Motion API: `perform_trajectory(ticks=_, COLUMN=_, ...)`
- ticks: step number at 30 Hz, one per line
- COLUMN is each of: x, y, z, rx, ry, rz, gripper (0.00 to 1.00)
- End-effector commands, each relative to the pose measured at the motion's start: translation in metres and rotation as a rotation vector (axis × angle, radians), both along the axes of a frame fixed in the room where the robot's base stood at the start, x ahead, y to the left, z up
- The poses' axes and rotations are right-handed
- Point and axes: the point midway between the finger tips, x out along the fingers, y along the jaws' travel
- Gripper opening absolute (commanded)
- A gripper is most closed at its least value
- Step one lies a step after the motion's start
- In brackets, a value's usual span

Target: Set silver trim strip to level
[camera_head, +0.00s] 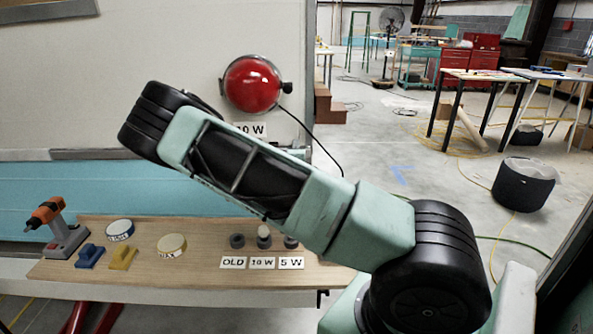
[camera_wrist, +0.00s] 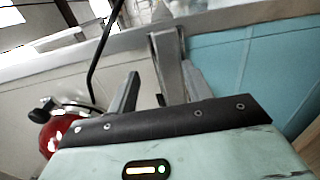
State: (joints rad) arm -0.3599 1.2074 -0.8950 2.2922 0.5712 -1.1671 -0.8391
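The silver trim strip (camera_head: 90,153) runs along the camper side between the cream upper panel and the blue band. My arm covers its middle in the head view. In the wrist view the strip (camera_wrist: 235,20) crosses the top, slanted in the picture; I cannot tell whether it is truly level. A grey upright metal piece (camera_wrist: 168,62) reaches from the strip down between my fingers. My gripper (camera_wrist: 160,88) is open, with a gap beside the left finger; contact on the right is unclear. My gripper is hidden behind my arm in the head view.
A red round lamp (camera_head: 252,84) with a black cable is on the panel. A wooden shelf (camera_head: 200,277) below holds an orange-handled tool (camera_head: 50,226), blue (camera_head: 89,256) and yellow (camera_head: 123,257) blocks, two round tins and several labelled small parts.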

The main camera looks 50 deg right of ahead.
Motion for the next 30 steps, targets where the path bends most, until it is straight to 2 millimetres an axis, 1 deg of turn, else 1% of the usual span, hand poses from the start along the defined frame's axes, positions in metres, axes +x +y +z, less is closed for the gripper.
perform_trajectory(ticks=8, x=-0.039, y=0.047, z=-0.003, rx=0.003, ry=0.004, rz=0.001, gripper=0.49)
perform_trajectory(ticks=14, x=-0.071, y=0.083, z=0.002, rx=0.001, ry=0.007, rz=0.003, gripper=0.49)
perform_trajectory(ticks=16, x=-0.072, y=0.085, z=0.006, rx=0.001, ry=0.007, rz=0.002, gripper=0.49)
perform_trajectory(ticks=24, x=-0.087, y=0.101, z=0.005, rx=0.001, ry=0.006, rz=0.001, gripper=0.49)
perform_trajectory(ticks=30, x=-0.101, y=0.118, z=0.002, rx=0.001, ry=0.003, rz=0.001, gripper=0.49)
